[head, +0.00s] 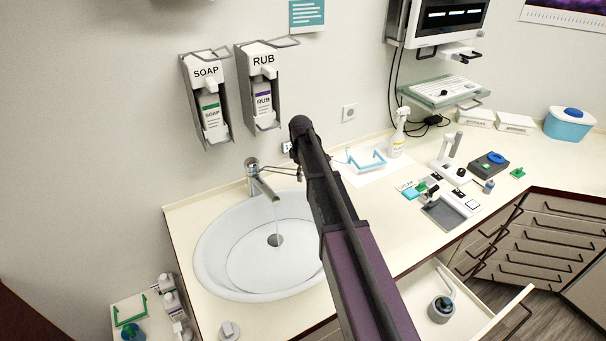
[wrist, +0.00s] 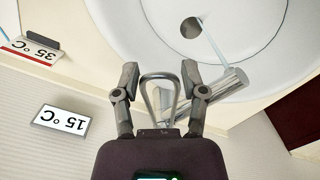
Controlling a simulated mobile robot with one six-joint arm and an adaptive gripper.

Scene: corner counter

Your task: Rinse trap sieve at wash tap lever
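The tap (head: 262,180) stands behind the basin, and a thin stream of water runs from it to the drain. In the wrist view the tap's metal lever loop (wrist: 160,92) stands between the two fingers of my gripper (wrist: 160,78). The fingers are open, one on each side of the loop, with a gap visible on both sides. The tap spout (wrist: 222,92) is just right of the fingers. In the head view my arm hides most of the gripper. I cannot identify the trap sieve for sure; a grey round part with a teal top (head: 441,308) sits in the open drawer.
The basin (head: 215,262) is below the tap. A 15 °C sign (wrist: 61,122) and a 35 °C sign (wrist: 33,52) stand near the lever. Soap (head: 208,100) and rub (head: 262,88) dispensers hang above. The open drawer (head: 478,318) juts out right of my arm.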

